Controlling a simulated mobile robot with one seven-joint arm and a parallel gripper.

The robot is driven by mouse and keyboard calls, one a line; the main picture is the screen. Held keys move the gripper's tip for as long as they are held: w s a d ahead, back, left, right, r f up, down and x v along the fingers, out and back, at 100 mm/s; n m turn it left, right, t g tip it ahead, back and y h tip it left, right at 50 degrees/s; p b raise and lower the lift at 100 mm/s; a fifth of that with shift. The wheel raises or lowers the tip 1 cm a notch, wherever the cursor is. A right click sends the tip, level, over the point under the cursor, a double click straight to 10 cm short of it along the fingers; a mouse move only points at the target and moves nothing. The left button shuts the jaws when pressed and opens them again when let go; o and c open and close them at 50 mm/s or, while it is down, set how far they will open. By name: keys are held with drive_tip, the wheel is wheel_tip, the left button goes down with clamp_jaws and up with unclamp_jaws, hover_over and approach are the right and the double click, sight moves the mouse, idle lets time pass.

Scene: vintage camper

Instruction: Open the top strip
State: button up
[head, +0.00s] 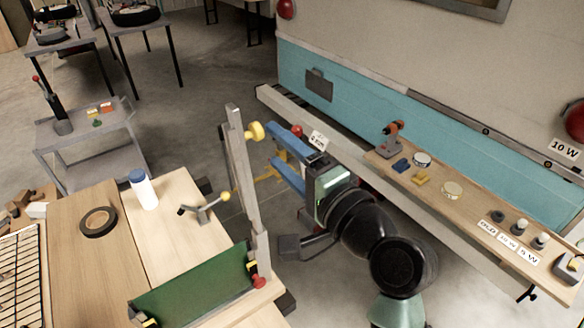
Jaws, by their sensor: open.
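A tall pale strip (237,165) stands upright at the right edge of the wooden bench, with a round yellow knob (255,131) near its upper end. I cannot tell for certain whether this is the top strip. A green panel (195,287) leans at the bench's front, with a red knob (258,282) by its right end. My gripper (271,147) is open, its two blue fingers pointing left toward the yellow knob. The fingers appear empty and just right of the knob; contact cannot be judged.
The bench (125,245) also holds a white bottle (144,192), a black tape roll (98,221) and a small yellow-knobbed lever (205,207). A wooden shelf (455,207) with a drill (391,136) runs along the blue and cream camper (355,98) at right.

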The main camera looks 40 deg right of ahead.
drive_tip(key=shift+s, duration=1.45)
